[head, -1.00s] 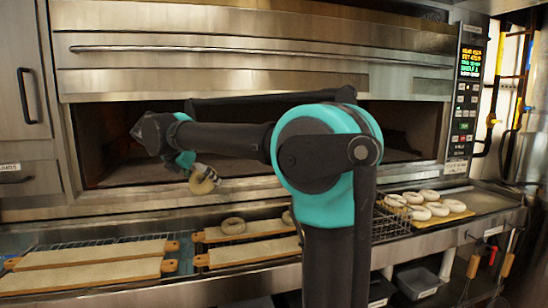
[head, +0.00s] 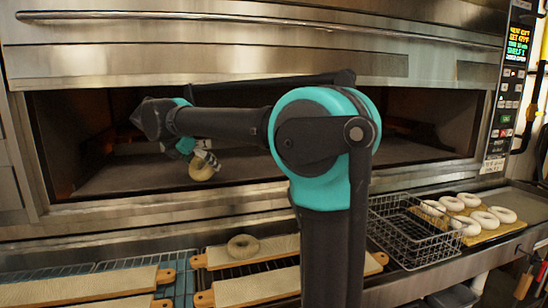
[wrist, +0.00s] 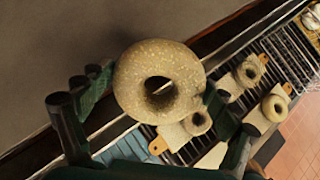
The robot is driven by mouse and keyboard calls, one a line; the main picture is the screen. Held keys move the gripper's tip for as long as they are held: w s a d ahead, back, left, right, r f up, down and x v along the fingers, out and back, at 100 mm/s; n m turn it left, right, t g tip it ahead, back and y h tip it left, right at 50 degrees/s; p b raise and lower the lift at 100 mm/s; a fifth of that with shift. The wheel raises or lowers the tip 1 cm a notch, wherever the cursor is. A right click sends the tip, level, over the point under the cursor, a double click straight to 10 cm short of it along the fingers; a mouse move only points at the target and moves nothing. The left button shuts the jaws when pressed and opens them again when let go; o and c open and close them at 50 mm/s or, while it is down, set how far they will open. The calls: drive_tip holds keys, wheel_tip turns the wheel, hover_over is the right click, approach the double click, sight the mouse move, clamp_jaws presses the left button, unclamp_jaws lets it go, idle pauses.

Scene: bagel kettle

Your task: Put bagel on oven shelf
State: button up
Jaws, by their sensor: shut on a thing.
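My gripper (head: 201,157) is shut on a seeded bagel (head: 202,171), in front of the oven opening in the head view. In the wrist view the held bagel (wrist: 160,65) fills the space between the fingers, its hole facing the camera. The oven shelf (head: 130,179) is the flat floor of the open, dark oven chamber. The bagel appears at the front part of the opening; whether it touches the shelf cannot be told. My arm hides part of the opening.
Below the oven, long boards (head: 255,287) lie on a rack, one with a bagel (head: 243,246) on it. A wire basket (head: 415,228) and a tray (head: 505,232) with several bagels stand to the right. The oven's lower front edge (head: 150,212) runs beneath my gripper.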

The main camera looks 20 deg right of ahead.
drive_tip(key=w+d, duration=1.2)
drive_tip(key=shift+w+d, duration=0.1)
drive_tip(key=shift+w, duration=0.1)
drive_tip(key=shift+f, duration=1.75)
drive_tip(key=o, duration=1.1)
drive_tip(key=shift+f, duration=0.1)
drive_tip(key=v, duration=1.2)
